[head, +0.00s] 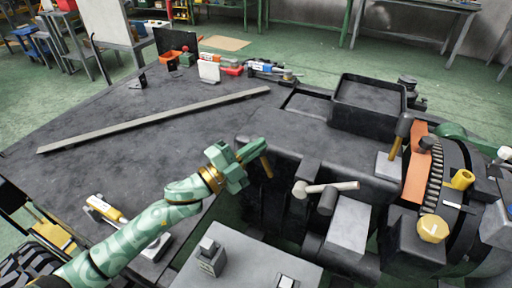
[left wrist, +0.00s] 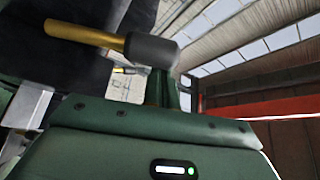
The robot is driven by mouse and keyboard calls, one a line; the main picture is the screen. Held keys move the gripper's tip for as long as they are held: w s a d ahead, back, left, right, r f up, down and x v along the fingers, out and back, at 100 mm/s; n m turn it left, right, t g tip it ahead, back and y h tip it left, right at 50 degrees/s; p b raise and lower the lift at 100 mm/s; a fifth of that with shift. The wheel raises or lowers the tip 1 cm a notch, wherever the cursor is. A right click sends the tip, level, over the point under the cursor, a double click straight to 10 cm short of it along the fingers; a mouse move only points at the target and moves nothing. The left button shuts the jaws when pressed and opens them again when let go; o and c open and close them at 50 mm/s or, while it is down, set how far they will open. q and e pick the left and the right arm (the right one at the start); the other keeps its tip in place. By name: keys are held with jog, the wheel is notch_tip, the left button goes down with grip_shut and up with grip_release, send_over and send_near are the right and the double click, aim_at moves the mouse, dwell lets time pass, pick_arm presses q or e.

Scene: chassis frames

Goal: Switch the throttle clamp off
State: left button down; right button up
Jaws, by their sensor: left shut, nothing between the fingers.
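I cannot tell for sure which part is the throttle clamp. A lever with a dark knob and brass-coloured shaft (head: 399,137) stands tilted on a small light block (head: 388,166) at the right of the machine. A pale bar with a dark grip (head: 327,190) lies across the machine's front. My left gripper (head: 255,158) is shut and empty, above the left end of the machine and apart from both. In the left wrist view a brass-coloured rod with a dark end (left wrist: 105,40) is close to the camera; I cannot tell what it belongs to. My right gripper is out of view.
A dark bench (head: 120,122) carries a long grey bar (head: 155,119), with small tools at its back. A grey box with a switch (head: 210,255) stands at the front. A geared wheel (head: 435,180), yellow knob (head: 433,229) and dark bin (head: 368,105) crowd the right.

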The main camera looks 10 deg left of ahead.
pick_arm(q)
jog(key=shift+a+f, duration=0.1)
jog(key=p+v, duration=0.1)
jog(key=v, duration=1.5)
jog(key=shift+s, duration=0.2)
